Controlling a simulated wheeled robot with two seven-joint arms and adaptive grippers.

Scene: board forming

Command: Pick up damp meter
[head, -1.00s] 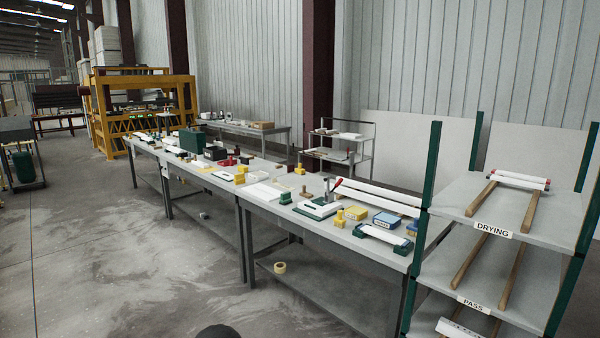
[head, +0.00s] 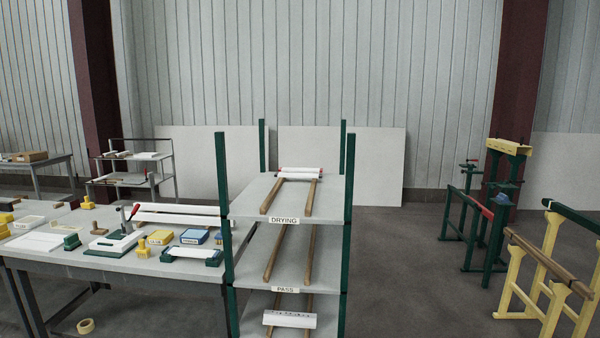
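I cannot pick out the damp meter for certain among the small items on the workbench (head: 150,268) at the left. A yellow box (head: 159,237) and a blue box (head: 194,236) lie side by side near the bench's right end, with labels too small to read. In front of them is a green-ended holder with a white piece (head: 192,253). Left of the boxes is a green and white fixture (head: 115,243) with an upright lever. Neither of my grippers shows in the head view.
A green-posted rack (head: 222,190) stands at the bench's right end, its shelves labelled DRYING (head: 284,220) and PASS (head: 285,289). Green trestles (head: 470,230) and yellow trestles (head: 560,290) stand at the right. A tape roll (head: 86,326) lies under the bench. Floor between rack and trestles is clear.

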